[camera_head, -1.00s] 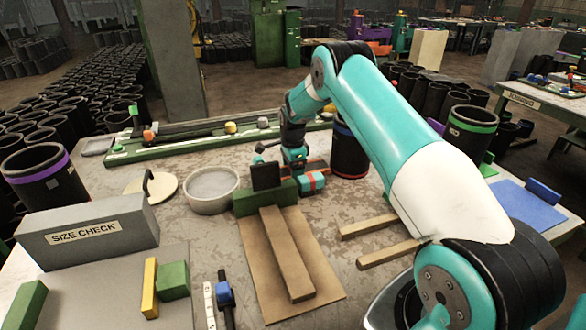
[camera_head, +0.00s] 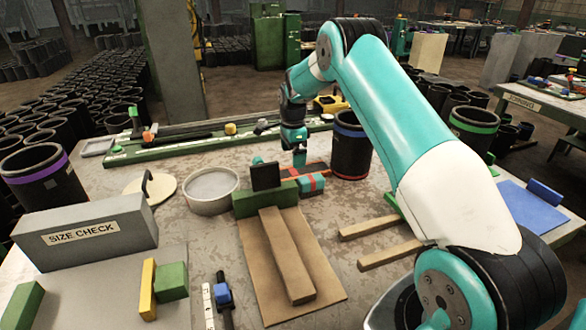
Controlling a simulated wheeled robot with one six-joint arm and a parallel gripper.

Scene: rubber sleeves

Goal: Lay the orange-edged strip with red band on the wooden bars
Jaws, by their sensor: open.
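The orange-edged strip (camera_head: 318,168) lies on the table behind the green block, left of the blue-banded black cylinder. It is dark with an orange edge and is partly covered by my gripper, so its red band is hard to make out. My gripper (camera_head: 284,172) is over the strip's left part, pointing down, with its jaws apart. Whether the strip is between the fingers is unclear. A teal block with red marks (camera_head: 312,185) shows beside it; I cannot tell whether it is a finger. Two wooden bars (camera_head: 368,228) (camera_head: 388,255) lie roughly parallel on the table at right, bare.
The black cylinder with a blue band (camera_head: 350,150) stands close right of the strip. A green block (camera_head: 260,200) with a dark upright plate and another wooden bar (camera_head: 285,255) on brown board are in front. A round bowl (camera_head: 211,203) is at left.

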